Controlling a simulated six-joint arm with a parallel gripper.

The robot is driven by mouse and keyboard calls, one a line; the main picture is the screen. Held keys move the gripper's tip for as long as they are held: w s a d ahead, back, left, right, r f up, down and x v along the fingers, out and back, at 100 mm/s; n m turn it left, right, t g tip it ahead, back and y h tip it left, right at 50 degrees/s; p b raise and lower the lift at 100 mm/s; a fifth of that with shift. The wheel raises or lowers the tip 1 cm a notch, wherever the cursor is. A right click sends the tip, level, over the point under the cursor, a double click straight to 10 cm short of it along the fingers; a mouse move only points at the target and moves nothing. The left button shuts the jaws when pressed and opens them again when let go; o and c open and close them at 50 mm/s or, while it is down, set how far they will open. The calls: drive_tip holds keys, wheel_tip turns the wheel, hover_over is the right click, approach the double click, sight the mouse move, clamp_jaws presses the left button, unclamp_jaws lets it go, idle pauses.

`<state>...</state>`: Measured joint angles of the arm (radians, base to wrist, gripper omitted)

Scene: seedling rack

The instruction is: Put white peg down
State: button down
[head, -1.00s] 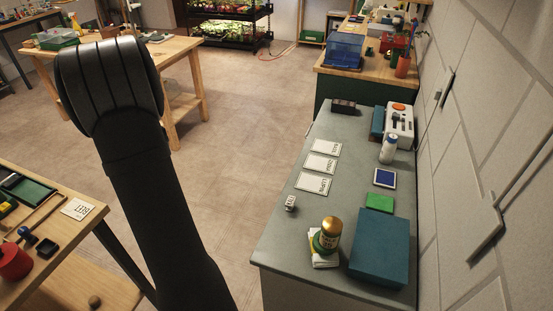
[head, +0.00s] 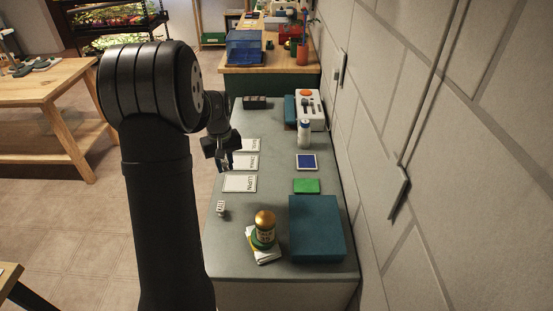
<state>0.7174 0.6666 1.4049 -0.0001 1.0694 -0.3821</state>
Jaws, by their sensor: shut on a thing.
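My gripper (head: 227,166) is at the left edge of the grey-green bench top (head: 270,142), over or in front of the white cards. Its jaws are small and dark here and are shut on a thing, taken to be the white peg. The peg itself is too small or hidden to make out between the fingers. White labelled cards lie in a column beside the gripper: a near one (head: 240,183), a middle one (head: 245,162) and a far one (head: 250,145) partly behind my gripper.
A small white labelled block (head: 221,208) and a gold-capped jar (head: 265,227) stand nearer. A teal box (head: 316,228), green pad (head: 306,186), blue-faced square (head: 306,162) and white bottle (head: 304,133) line the wall side. The bench's middle strip is clear.

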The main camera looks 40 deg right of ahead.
drive_tip(key=s+d+m, duration=0.1)
drive_tip(key=s+d, duration=0.3)
drive_tip(key=s, duration=0.2)
drive_tip(key=s+d+f+m, duration=0.1)
drive_tip(key=s+d+m, duration=0.1)
drive_tip(key=s+d, duration=0.3)
drive_tip(key=s+d+m, duration=0.2)
drive_tip(key=s+d, duration=0.3)
drive_tip(key=s, duration=0.4)
drive_tip(key=shift+d+f, duration=0.1)
drive_tip(key=shift+f, duration=0.3)
drive_tip(key=shift+s+d+f, duration=0.1)
drive_tip(key=shift+s+f, duration=0.05)
hover_over(277, 192)
wheel_tip(277, 192, down, 7)
drive_tip(key=shift+r, duration=0.15)
drive_tip(key=shift+f, duration=2.05)
drive_tip(key=c, duration=1.7)
unclamp_jaws()
drive_tip(key=shift+f, duration=0.15)
drive_tip(key=o, duration=0.4)
drive_tip(key=shift+o, duration=0.2)
